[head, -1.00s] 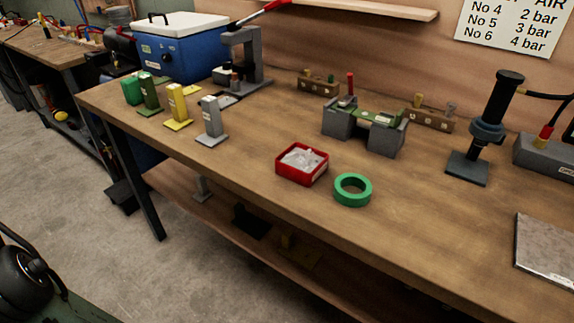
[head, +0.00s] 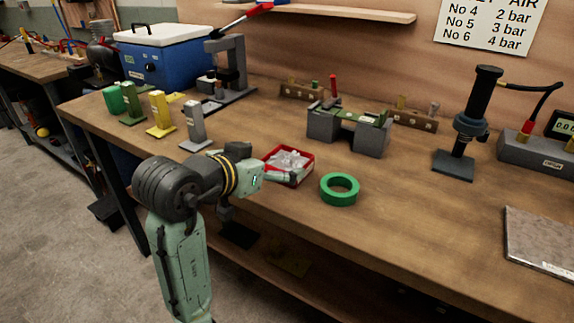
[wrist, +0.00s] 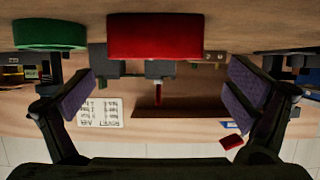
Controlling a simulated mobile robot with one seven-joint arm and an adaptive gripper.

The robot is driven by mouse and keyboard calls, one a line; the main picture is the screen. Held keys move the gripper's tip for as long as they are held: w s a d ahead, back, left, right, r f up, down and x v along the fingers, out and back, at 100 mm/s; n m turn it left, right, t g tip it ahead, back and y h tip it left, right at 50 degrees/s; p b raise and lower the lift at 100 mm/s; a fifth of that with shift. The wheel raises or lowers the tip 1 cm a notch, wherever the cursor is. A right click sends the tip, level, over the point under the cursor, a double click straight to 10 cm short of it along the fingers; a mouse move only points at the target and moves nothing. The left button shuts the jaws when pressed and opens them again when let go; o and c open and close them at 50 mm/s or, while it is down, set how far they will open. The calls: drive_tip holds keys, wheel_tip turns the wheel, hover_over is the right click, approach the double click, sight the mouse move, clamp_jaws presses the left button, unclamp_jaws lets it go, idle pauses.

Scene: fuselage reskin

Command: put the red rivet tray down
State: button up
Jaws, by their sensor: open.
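The red rivet tray (head: 308,174) sits flat on the wooden bench near its front edge, with pale, clear-looking contents inside. It also shows in the wrist view (wrist: 155,38), at the top middle of that upside-down picture. My gripper (head: 283,174) is at the tray's near side in the head view and hides part of its front wall. In the wrist view my gripper (wrist: 162,75) has its two purple-padded fingers wide apart, with nothing between the pads. The tray appears ahead of the fingers. I cannot tell whether a finger touches it.
A green tape ring (head: 340,189) lies close right of the tray. A grey fixture block (head: 348,130) stands behind. Grey (head: 195,125), yellow (head: 159,115) and green stands are at left. A black upright tool (head: 470,125) stands right.

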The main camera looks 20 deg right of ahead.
sight(287, 158)
drive_tip(key=shift+p+x, duration=0.5)
drive_tip(key=shift+x, duration=2.6)
drive_tip(key=shift+s+d, duration=0.1)
drive_tip(key=shift+s, duration=0.1)
drive_tip(key=shift+c, duration=0.3)
drive_tip(key=c, duration=1.3)
drive_tip(key=shift+c, duration=0.8)
drive_tip(key=shift+r, duration=0.15)
